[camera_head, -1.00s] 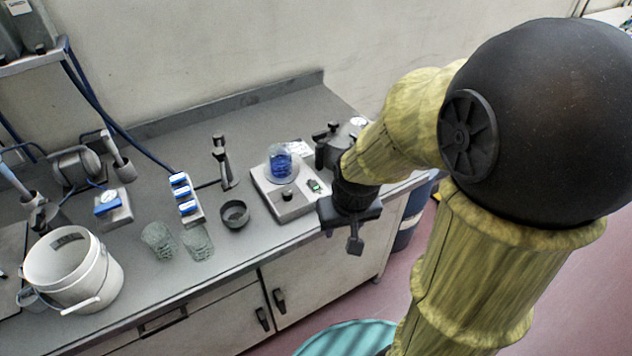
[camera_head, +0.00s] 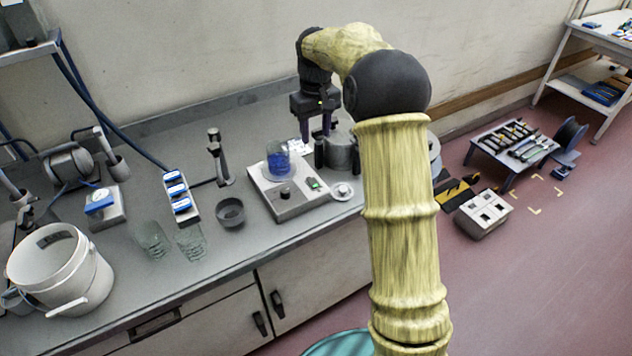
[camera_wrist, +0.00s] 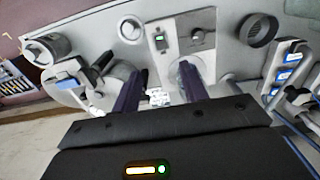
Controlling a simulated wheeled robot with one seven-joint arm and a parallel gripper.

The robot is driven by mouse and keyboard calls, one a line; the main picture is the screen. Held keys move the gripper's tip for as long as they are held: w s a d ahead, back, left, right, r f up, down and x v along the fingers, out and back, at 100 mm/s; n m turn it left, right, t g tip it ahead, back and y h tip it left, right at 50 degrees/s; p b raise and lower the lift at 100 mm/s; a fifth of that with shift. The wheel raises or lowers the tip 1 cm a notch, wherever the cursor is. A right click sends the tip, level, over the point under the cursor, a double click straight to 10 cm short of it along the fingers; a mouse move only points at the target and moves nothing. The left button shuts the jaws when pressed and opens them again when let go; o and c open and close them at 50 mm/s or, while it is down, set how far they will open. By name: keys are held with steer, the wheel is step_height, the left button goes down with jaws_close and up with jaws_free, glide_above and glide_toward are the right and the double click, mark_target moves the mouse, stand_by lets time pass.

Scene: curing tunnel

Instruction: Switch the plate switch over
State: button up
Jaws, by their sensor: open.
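The plate switch (camera_head: 316,184) is a small green-lit rocker on the top of a grey hot plate (camera_head: 303,203), near its right corner. A glass beaker with blue liquid (camera_head: 279,160) stands on the plate. My gripper (camera_head: 316,130) is open and empty, above the back of the bench behind the plate, pointing down. In the wrist view its two fingers (camera_wrist: 160,72) are apart, short of the switch, and the right one partly covers the beaker.
A small white dish (camera_head: 342,191) sits by the plate's right side. A dark bowl (camera_head: 230,212), a clamp stand (camera_head: 219,160) and a blue-topped rack (camera_head: 177,192) are to the left.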

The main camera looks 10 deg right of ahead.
mark_target(316, 185)
steer(key=shift+w, duration=0.15)
step_height(316, 185, down, 17)
steer(key=shift+f+p, duration=0.15)
steer(key=shift+p, duration=0.35)
stand_by(0.5)
steer(key=shift+d, duration=0.1)
